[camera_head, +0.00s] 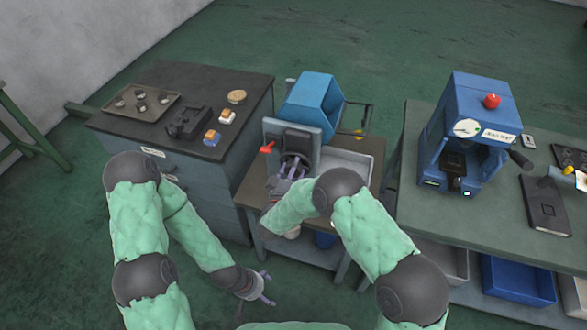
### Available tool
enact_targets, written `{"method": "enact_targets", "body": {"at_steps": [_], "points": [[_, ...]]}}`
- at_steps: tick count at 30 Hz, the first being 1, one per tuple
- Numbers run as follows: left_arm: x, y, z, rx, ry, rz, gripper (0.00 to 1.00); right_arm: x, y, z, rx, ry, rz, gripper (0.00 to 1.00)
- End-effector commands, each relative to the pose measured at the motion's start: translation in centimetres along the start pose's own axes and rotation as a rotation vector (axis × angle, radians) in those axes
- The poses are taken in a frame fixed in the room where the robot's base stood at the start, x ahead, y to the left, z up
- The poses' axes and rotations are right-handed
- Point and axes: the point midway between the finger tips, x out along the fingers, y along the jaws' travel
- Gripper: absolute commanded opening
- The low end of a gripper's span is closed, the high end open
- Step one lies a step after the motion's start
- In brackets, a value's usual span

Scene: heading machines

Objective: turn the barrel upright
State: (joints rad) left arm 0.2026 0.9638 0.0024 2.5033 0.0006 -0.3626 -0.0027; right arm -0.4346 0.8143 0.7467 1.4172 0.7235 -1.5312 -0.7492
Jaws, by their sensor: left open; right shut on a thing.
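The barrel (306,103) is a blue six-sided drum on the machine at the back centre. It lies tilted, with its open mouth toward the right. Below it, on the front of the grey machine housing (309,131), is a dark handwheel (295,160). My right gripper (287,174) is at this wheel and shut on it; my arm partly hides the contact. My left gripper (266,288) is open and empty, low over the floor in front of the machine's stand.
A dark cabinet (230,114) at left bears a tray (122,104) with small parts. A grey bin (346,162) sits right of the wheel. The right bench (412,193) bears a blue press (469,130). Green floor (310,300) is open in front.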

Motion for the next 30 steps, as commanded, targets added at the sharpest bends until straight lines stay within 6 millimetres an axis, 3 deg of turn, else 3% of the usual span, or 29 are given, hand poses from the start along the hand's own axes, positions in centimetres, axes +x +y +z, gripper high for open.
{"method": "enact_targets", "body": {"at_steps": [15,30], "points": [[-0.78,0.28,0.03,0.000,0.000,0.000,0.82,0.14,0.00,-0.33,-0.386,-0.003,0.009,0.25],[-0.95,0.34,0.03,0.000,0.000,0.000,0.82,0.15,-0.05,-0.33,-0.492,-0.003,0.011,0.25]]}}
